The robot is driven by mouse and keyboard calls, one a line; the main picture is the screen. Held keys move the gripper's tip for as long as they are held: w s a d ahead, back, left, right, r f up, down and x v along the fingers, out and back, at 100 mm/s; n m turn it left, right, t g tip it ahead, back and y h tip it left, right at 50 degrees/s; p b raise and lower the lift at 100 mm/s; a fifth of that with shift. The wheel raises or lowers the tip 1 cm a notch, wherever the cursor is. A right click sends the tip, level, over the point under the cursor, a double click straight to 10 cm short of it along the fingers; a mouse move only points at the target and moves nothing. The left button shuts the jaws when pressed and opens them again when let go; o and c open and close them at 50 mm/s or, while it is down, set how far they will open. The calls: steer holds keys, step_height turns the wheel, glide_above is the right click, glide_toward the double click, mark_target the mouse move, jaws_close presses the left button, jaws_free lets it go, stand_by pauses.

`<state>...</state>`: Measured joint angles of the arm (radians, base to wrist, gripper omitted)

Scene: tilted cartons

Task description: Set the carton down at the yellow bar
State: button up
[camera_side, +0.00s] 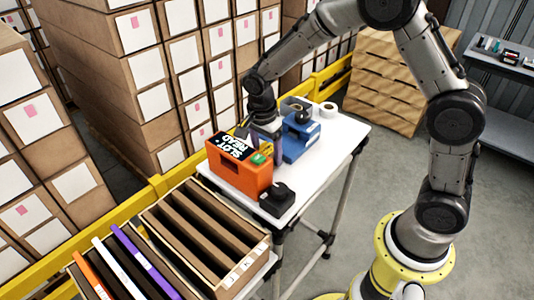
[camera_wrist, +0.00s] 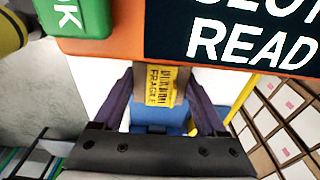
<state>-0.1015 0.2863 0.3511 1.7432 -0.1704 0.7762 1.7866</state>
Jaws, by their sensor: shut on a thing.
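A small brown carton (camera_wrist: 153,73) with a yellow FRAGILE label is between the dark fingers of my gripper (camera_wrist: 160,95) in the wrist view. The gripper is shut on it. A yellow bar (camera_side: 160,185) runs along the far side of the table in the side view. A yellow strip (camera_wrist: 240,100) also shows right of the fingers in the wrist view. Contact between carton and table cannot be told.
An orange reader (camera_side: 238,175) with a black screen and green button stands right by the gripper. A slotted crate (camera_side: 180,215) stands at the front left. The table's (camera_side: 345,130) right end is clear.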

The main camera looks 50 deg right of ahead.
steer(key=shift+f, duration=0.4)
steer(key=shift+f, duration=0.15)
steer(key=o, duration=1.2)
steer(key=r, duration=0.3)
steer(key=a+r, duration=0.1)
steer(key=r, duration=0.7)
steer(key=shift+a+r, duration=0.15)
steer(key=shift+a, duration=0.05)
steer(key=s+d+r+n+t+y, duration=0.1)
steer(key=s+r+n+t, duration=0.1)
steer(key=s+r+n, duration=0.3)
steer(key=s+d+r+n+t, duration=0.1)
steer(key=s+r+n, duration=0.3)
steer(key=s, duration=0.4)
steer(key=s+n+t, duration=0.1)
steer(key=s+n, duration=0.2)
steer(key=s+f+n, duration=0.1)
steer(key=s+n, duration=0.2)
steer(key=s, duration=0.1)
steer(key=s+d+f+n+t, duration=0.1)
steer(key=s+n, duration=0.2)
steer(key=s, duration=0.1)
steer(key=shift+t, duration=0.3)
